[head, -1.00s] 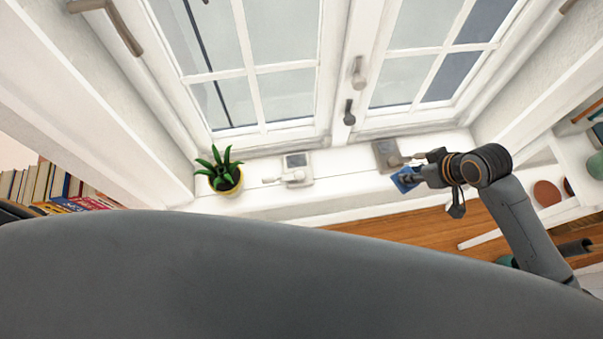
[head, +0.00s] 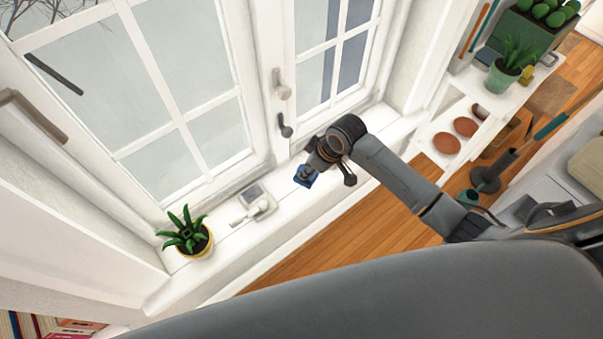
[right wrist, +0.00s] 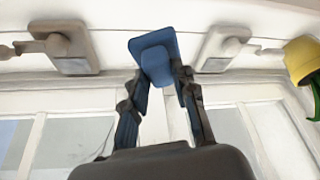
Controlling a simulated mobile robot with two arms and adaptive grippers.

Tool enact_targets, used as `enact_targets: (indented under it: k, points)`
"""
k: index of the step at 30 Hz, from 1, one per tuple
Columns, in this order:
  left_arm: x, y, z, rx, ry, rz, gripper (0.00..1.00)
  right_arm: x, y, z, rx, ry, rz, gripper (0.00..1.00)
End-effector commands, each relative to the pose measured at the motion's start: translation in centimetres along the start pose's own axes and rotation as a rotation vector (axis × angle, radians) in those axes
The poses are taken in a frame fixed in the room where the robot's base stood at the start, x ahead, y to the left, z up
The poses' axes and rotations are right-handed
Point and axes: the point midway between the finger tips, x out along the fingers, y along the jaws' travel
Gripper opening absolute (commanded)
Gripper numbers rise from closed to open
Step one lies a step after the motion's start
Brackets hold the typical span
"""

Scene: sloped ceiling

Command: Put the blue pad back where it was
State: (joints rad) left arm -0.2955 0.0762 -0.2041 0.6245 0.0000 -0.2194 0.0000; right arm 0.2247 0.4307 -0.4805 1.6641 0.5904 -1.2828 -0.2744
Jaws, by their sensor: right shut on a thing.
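A blue pad (head: 305,177) is in my right gripper (head: 308,173) above the window sill. In the right wrist view the blue pad (right wrist: 160,45) sits between the two fingers of my right gripper (right wrist: 157,82), which are shut on it. A pale device with a grey square face (head: 255,197) lies on the sill left of the pad. The right wrist view shows two such devices, one on the left (right wrist: 68,50) and one on the right (right wrist: 222,48), with the pad between them. In the head view my arm seems to hide the second. My left gripper is not in view.
A plant in a yellow pot (head: 188,238) stands at the left end of the sill (head: 222,248). Window handles (head: 284,125) stick out above the sill. White shelves with a green potted plant (head: 507,68) are at right.

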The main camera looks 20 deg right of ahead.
Motion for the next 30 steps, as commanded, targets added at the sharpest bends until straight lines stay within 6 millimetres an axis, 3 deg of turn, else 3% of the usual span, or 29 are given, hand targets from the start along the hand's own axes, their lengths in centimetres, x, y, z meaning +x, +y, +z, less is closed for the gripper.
enact_targets:
  k: [3,9,15,27,28,30]
  points:
    - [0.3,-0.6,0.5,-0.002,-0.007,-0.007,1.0,1.9,0.3,-0.6,0.0,0.001,0.0,0.02]
    - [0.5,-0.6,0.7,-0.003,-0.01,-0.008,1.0,3.6,0.6,-1.1,0.0,0.001,0.0,0.02]
    - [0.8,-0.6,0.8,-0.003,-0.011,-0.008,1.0,6.0,0.6,0.1,0.0,0.0,0.001,0.02]
    - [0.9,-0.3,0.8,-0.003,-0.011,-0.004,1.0,6.5,0.6,0.3,-0.001,0.001,0.002,0.02]
    - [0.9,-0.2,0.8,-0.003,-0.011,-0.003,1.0,6.5,0.7,0.3,-0.001,0.001,0.002,0.29]
    - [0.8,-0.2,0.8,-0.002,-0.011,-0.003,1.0,6.5,0.6,0.3,-0.001,0.001,0.002,0.43]
